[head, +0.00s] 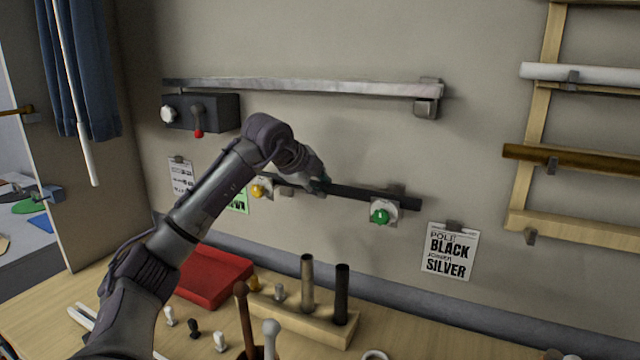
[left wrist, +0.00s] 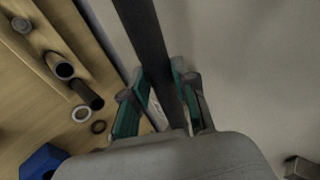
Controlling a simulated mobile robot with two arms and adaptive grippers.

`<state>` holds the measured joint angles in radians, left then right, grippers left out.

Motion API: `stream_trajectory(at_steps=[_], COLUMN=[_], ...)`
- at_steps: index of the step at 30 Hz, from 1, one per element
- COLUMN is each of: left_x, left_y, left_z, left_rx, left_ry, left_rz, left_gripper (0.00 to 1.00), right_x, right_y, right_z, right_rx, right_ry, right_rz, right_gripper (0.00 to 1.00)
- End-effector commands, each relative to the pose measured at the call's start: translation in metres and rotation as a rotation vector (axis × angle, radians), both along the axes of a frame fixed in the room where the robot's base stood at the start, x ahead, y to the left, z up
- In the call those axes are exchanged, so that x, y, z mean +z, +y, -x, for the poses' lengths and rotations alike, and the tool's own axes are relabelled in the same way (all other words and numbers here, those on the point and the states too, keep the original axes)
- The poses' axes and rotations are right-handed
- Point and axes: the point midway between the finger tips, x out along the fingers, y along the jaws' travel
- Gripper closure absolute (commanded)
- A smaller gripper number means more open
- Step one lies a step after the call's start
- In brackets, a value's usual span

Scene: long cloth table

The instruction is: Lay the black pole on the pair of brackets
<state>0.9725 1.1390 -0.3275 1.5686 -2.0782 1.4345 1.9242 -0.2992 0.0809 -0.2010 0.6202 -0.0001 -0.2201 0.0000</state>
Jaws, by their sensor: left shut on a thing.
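The black pole (head: 355,192) is held level in front of the wall, its right end sticking out past a bracket with a green knob (head: 380,216). Its left part is partly hidden behind my gripper. Another bracket with a yellow knob (head: 258,190) is on the wall further left. My left gripper (head: 318,186) is shut on the pole near its middle; in the left wrist view the pole (left wrist: 158,55) runs between the green finger pads (left wrist: 160,105). I cannot tell whether the pole touches the brackets. My right gripper is not in view.
A pale marbled rail (head: 300,87) is mounted above. A sign reading black and silver (head: 450,252) hangs lower right. On the table below stand a wooden block with upright tubes (head: 290,318) and a red tray (head: 215,275). A wooden rack (head: 545,120) with poles is at right.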

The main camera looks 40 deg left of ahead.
Motion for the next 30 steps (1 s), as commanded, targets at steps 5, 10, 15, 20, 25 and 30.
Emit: stream_trajectory(at_steps=[5, 10, 15, 20, 25, 30], left_x=[-0.001, -0.001, -0.001, -0.001, -0.001, 0.013], left_y=[0.0, 0.0, 0.0, 0.0, 0.0, -0.001], left_z=[0.0, 0.0, 0.0, 0.0, 0.001, 0.016], left_rx=[0.0, 0.0, 0.0, 0.0, 0.0, 0.0], left_ry=[-0.003, -0.003, -0.003, -0.002, 0.0, -0.002], left_rz=[-0.001, -0.001, -0.001, 0.0, 0.0, -0.003], left_gripper=[1.0, 0.71, 0.43, 0.43, 0.43, 0.43], right_x=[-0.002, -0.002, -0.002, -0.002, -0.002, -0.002], right_y=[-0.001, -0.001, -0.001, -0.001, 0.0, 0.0], right_z=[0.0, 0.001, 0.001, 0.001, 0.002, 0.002], right_rx=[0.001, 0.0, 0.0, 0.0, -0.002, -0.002], right_ry=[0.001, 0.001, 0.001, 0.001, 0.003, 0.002], right_rz=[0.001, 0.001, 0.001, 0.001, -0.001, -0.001], right_gripper=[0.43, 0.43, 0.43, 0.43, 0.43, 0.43])
